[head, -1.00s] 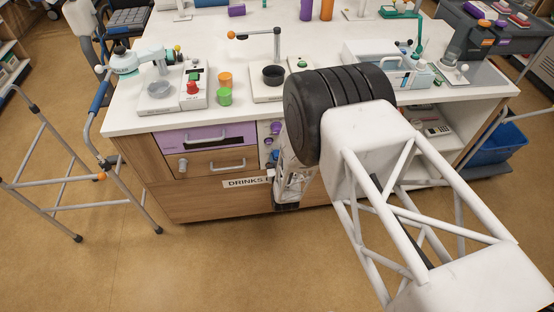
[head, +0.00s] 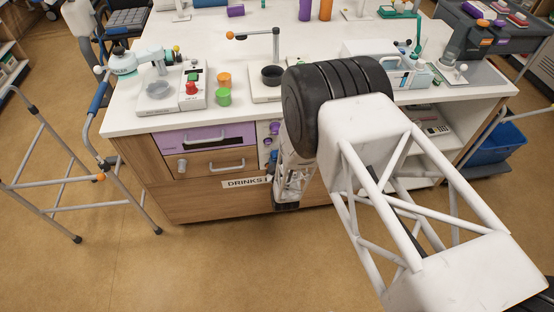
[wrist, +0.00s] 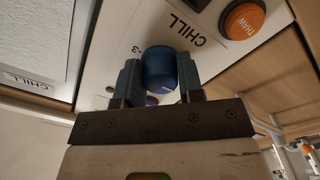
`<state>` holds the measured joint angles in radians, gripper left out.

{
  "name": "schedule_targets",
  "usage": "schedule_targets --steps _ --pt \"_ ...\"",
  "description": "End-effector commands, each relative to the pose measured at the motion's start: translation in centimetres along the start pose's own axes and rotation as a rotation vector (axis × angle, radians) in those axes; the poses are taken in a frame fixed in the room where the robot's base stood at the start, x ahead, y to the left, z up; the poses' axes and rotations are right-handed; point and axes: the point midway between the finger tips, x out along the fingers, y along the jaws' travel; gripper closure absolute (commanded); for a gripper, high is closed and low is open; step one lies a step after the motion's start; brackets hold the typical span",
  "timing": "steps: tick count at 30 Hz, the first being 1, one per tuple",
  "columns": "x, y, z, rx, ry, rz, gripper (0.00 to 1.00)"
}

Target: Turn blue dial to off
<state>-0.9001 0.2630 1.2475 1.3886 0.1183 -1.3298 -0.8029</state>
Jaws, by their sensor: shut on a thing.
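The blue dial (wrist: 160,70) is on the white panel (wrist: 115,45) in the wrist view, with a short pale mark near its lower edge. My gripper (wrist: 158,76) has a grey-blue finger on each side of the dial and is shut on it. In the head view my gripper (head: 275,160) is at the control panel (head: 264,130) on the cabinet front, beside the drawers. My arm hides part of that panel, and I cannot make out the dial's setting.
An orange THAW button (wrist: 243,20) and a "CHILL" label are near the dial. A purple knob (wrist: 152,100) shows behind my gripper. The drawer handle (head: 227,166) is left of my gripper. A walker (head: 60,185) stands at the left; floor in front is clear.

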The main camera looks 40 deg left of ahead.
Motion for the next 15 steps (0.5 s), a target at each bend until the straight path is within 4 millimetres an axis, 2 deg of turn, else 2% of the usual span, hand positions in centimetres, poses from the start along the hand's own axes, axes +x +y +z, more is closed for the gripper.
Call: schedule_targets --steps 13,14,15 --pt "0.0 -0.01 -0.06 -0.012 0.001 0.0 0.89" --pt "0.0 -0.01 -0.06 -0.011 0.001 0.0 0.6" --pt "0.0 0.0 -0.06 -0.011 0.001 0.0 0.54"
